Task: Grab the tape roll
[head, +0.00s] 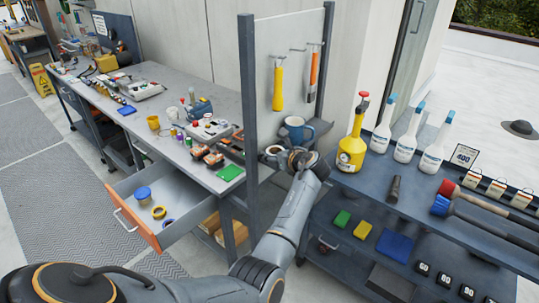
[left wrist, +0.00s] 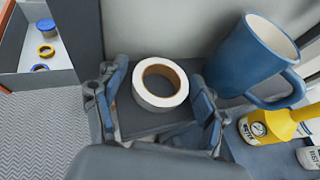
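A white tape roll (left wrist: 160,83) with a brown core lies flat on a small dark shelf (left wrist: 150,118) in the left wrist view. My left gripper (left wrist: 155,102) is open, with one finger on each side of the roll. The right finger looks very close to the roll; I cannot tell whether it touches. In the head view my left gripper (head: 289,160) is at the shelf by the pegboard post, and the roll (head: 273,150) shows partly beside it. My right gripper is not in view.
A blue mug (left wrist: 252,58) stands close to the right of the roll. A yellow pump bottle (head: 353,140) is farther right. An open drawer (head: 140,235) holds a blue-lidded jar (head: 143,194) and ring-shaped rolls (head: 159,212).

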